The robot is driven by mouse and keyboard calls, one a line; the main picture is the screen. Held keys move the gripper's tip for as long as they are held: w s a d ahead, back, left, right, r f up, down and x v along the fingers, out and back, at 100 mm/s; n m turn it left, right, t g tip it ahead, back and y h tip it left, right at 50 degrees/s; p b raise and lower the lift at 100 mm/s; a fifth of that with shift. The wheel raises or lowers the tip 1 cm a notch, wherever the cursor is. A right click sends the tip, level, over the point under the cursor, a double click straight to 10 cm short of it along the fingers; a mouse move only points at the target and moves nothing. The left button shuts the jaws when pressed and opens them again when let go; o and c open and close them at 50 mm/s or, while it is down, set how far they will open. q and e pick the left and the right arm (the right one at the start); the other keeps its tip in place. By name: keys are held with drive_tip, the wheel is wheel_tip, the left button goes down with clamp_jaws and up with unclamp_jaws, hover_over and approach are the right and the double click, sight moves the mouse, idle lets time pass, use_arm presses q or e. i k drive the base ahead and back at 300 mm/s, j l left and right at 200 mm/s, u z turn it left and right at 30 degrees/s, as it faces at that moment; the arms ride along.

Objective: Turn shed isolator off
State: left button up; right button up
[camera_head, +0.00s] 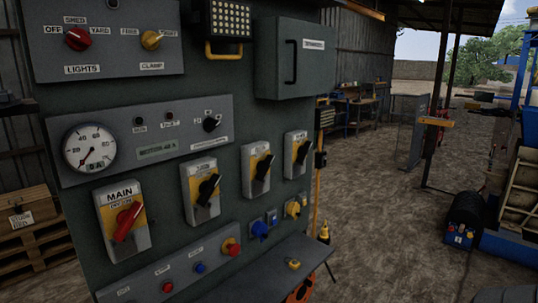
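A grey-green switch panel (150,100) fills the left half of the view. The main isolator (122,218) has a red handle on a yellow plate, tilted off vertical. To its right stand three similar isolators with black handles: the near one (201,190), the middle one (257,170) and the far right one (297,154). Their black handles also lean off vertical. Their small labels are too blurred to read, so I cannot tell which is the shed isolator. Neither of my grippers is in view.
Above are a red lights knob (78,39), a yellow clamp knob (151,40), a gauge (89,148) and a grey box (295,60). A shelf (265,272) juts out below. Open dirt ground (390,215) lies to the right, with a black drum (466,219).

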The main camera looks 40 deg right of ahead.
sight(303, 151)
drive_tip(key=z, duration=1.7)
drive_tip(key=i+l+u, duration=0.2)
drive_tip(key=i, duration=0.15)
drive_tip(key=i+l+u, duration=0.1)
drive_tip(key=i+u, duration=0.15)
drive_tip(key=i, duration=0.1)
